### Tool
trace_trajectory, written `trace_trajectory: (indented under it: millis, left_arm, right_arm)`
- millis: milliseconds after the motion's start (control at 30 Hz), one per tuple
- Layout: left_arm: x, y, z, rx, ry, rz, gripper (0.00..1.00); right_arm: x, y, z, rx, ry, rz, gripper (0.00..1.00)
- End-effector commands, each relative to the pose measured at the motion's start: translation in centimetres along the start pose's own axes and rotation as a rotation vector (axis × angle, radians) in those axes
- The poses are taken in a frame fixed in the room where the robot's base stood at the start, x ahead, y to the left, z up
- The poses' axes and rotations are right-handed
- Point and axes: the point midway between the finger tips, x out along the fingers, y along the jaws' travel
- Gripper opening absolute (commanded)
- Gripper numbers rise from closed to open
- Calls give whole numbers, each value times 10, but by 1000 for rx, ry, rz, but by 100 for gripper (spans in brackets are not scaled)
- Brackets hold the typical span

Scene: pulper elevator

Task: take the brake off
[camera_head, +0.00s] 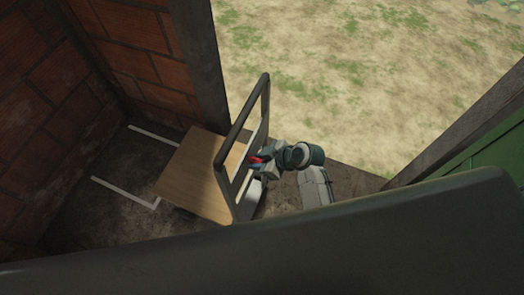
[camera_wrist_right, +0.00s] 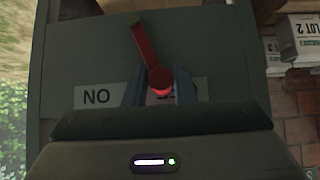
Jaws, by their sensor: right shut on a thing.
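The brake is a red lever (camera_wrist_right: 146,48) on a dark grey panel (camera_wrist_right: 85,62). Its round red end sits between the two fingers of my right gripper (camera_wrist_right: 160,90), which is shut on it. In the wrist view the lever tilts up and to the left. A white label (camera_wrist_right: 96,96) reads "NO"; the fingers hide the rest. In the head view my right gripper (camera_head: 264,162) is at the cart's handle frame (camera_head: 243,125), with a little red of the lever (camera_head: 256,160) showing. My left gripper is not in view.
The cart's wooden deck (camera_head: 198,172) lies left of the handle. White floor lines (camera_head: 125,190) and a brick wall (camera_head: 45,100) are further left. A dark post (camera_head: 202,65) stands behind, with grass beyond. Boxes (camera_wrist_right: 302,38) marked "LOT 2" show in the wrist view.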

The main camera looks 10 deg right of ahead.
Motion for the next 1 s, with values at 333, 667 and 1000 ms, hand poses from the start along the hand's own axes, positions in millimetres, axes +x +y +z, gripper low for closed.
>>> trace_trajectory:
  millis: [333,667,1000]
  left_arm:
    - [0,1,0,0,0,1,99]
    - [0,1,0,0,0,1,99]
    - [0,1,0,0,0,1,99]
  right_arm:
    - [5,-12,5,4,-1,-3,16]
    - [11,-27,12,4,-4,-7,16]
    - [10,-26,12,2,-3,-4,47]
